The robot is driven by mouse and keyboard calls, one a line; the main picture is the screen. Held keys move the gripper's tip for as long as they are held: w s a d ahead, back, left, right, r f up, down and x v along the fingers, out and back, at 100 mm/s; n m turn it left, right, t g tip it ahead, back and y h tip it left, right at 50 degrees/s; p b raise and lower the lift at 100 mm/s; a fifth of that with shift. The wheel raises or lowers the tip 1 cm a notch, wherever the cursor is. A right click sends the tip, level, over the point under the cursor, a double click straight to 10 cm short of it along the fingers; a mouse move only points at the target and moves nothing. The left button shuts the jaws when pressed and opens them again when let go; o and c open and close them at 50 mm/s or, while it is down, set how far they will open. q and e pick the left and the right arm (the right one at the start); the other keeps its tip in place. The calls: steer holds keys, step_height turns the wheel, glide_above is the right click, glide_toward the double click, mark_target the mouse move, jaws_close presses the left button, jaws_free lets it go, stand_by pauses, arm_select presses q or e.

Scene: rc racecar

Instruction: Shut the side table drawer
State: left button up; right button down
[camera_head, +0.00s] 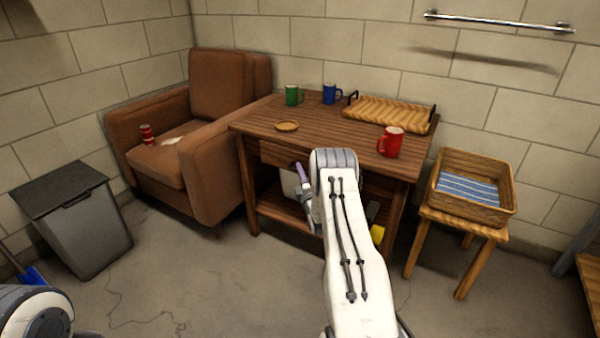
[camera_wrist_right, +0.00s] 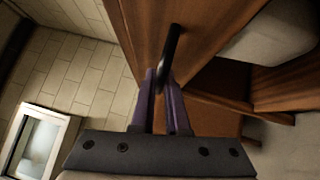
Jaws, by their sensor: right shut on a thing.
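The brown wooden side table (camera_head: 330,117) stands against the back wall. Its drawer front (camera_head: 275,152) shows below the tabletop at the left; my right arm covers part of that side, and I cannot tell how far the drawer stands out. My right gripper (camera_head: 299,170), with purple fingers, is at the table's front by the drawer. In the right wrist view my right gripper (camera_wrist_right: 162,88) is shut on a dark bar handle (camera_wrist_right: 172,42) that stands out from a brown wooden panel (camera_wrist_right: 205,25). My left gripper is out of view.
On the tabletop are a green mug (camera_head: 292,95), a blue mug (camera_head: 329,94), a red mug (camera_head: 390,142), a coaster (camera_head: 287,126) and a wicker tray (camera_head: 388,112). An armchair (camera_head: 215,130) stands left, a basket (camera_head: 470,188) on a stool right. Front floor is clear.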

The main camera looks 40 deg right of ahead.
steer(key=shift+d, duration=0.1)
stand_by(0.6)
steer(key=d+b, duration=0.1)
steer(key=w+d+b, duration=0.1)
steer(key=d, duration=0.1)
steer(key=shift+w+d+f+b, duration=0.15)
steer(key=shift+f+b, duration=0.05)
steer(key=shift+b, duration=0.15)
steer(key=shift+d+r, duration=0.1)
steer(key=shift+r, duration=0.05)
steer(key=c, duration=0.9)
jaws_free()
steer(key=shift+d, duration=0.15)
steer(key=shift+w, duration=0.1)
steer(key=shift+a, duration=0.25)
steer(key=p, duration=0.3)
glide_toward(306, 166)
